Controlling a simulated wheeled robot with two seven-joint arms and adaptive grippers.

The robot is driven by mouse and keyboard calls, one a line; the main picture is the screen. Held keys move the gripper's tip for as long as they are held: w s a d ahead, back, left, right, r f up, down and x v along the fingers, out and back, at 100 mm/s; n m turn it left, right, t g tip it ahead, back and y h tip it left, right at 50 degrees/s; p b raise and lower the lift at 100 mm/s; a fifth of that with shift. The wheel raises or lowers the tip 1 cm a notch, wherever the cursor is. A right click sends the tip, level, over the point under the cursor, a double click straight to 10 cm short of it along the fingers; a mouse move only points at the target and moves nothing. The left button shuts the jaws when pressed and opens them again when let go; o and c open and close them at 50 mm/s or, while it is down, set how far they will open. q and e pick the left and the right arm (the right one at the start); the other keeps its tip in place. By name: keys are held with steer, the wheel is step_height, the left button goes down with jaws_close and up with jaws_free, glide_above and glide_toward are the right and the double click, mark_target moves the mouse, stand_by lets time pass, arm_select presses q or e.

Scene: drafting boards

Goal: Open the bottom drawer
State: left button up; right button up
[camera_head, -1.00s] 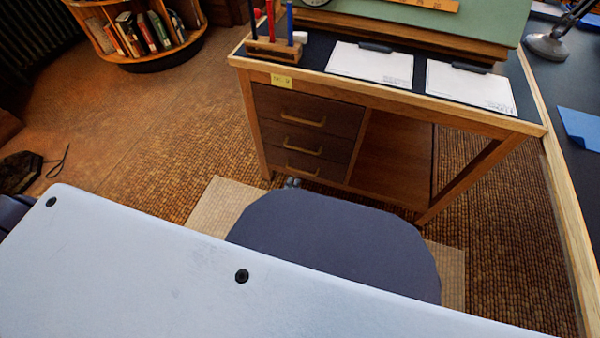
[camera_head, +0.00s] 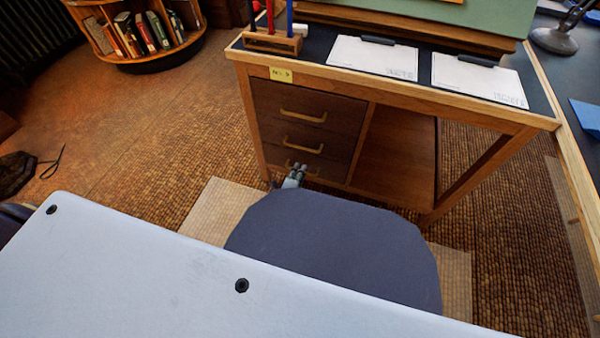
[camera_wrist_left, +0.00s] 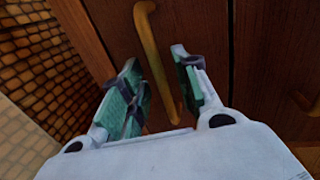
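The drafting desk has a stack of three dark wood drawers with brass handles. The bottom drawer (camera_head: 276,156) looks shut, and its handle (camera_head: 303,169) is partly covered by my left gripper (camera_head: 295,172) in the head view. In the left wrist view the same handle (camera_wrist_left: 149,38) runs between the two green-padded fingers of the left gripper (camera_wrist_left: 158,72). The fingers stand open, one on each side of the handle, with visible gaps. My right gripper is in neither view.
The middle drawer handle (camera_head: 303,144) and top drawer handle (camera_head: 303,116) sit above. Clipboards with white sheets (camera_head: 372,55) and a wooden pen holder (camera_head: 271,42) are on the desktop. A round bookshelf (camera_head: 150,40) stands at the back left. Carpet (camera_head: 150,150) left of the desk is clear.

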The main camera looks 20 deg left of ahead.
arm_select(q)
steer(key=shift+w+f, duration=0.1)
steer(key=shift+w, duration=0.6)
steer(key=shift+c, duration=0.5)
jaws_close()
